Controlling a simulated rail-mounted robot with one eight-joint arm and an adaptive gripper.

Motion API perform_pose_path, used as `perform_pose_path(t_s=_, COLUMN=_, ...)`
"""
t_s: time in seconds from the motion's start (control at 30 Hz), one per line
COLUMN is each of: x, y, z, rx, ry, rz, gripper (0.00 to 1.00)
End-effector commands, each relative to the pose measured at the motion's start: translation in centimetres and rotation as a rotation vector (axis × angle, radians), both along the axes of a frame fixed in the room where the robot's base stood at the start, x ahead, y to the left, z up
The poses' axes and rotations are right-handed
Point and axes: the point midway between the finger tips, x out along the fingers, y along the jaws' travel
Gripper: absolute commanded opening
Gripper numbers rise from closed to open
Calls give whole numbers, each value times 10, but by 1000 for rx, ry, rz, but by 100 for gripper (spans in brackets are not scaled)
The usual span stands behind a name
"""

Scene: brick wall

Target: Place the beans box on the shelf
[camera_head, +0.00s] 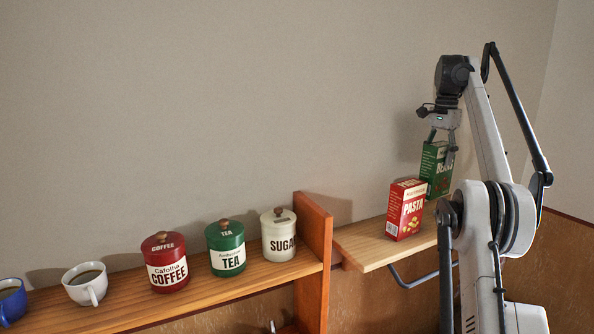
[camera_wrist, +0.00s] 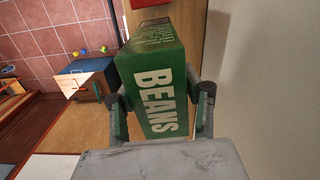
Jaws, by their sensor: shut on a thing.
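The beans box is a green carton with white lettering. It shows in the head view (camera_head: 436,168) at the right and fills the middle of the wrist view (camera_wrist: 157,92). My gripper (camera_head: 441,142) is shut on it, with one finger on each side in the wrist view (camera_wrist: 160,108). The box is upright behind the red pasta box (camera_head: 406,210). The shelf is a light wooden board (camera_head: 362,243) on the wall, bearing the pasta box. The bottom of the beans box is hidden behind the pasta box and my arm, so I cannot tell whether it touches the shelf.
A wooden shelf unit (camera_head: 318,232) with an upright end panel stands left of the board. It bears a sugar canister (camera_head: 278,236), a tea canister (camera_head: 226,250), a coffee canister (camera_head: 166,264) and cups (camera_head: 86,284). The board is bare left of the pasta box.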

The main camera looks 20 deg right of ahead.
Motion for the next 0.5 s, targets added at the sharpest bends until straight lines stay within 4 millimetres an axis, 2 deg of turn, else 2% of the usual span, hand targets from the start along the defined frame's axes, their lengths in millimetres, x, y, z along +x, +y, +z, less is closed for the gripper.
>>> perform_pose_path(t_s=0.27, x=-10, y=-6, z=-6, rx=0, ry=0, rz=40, gripper=0)
perform_pose_path(t_s=0.5, x=-37, y=-15, z=-23, rx=0, ry=0, rz=139, gripper=0)
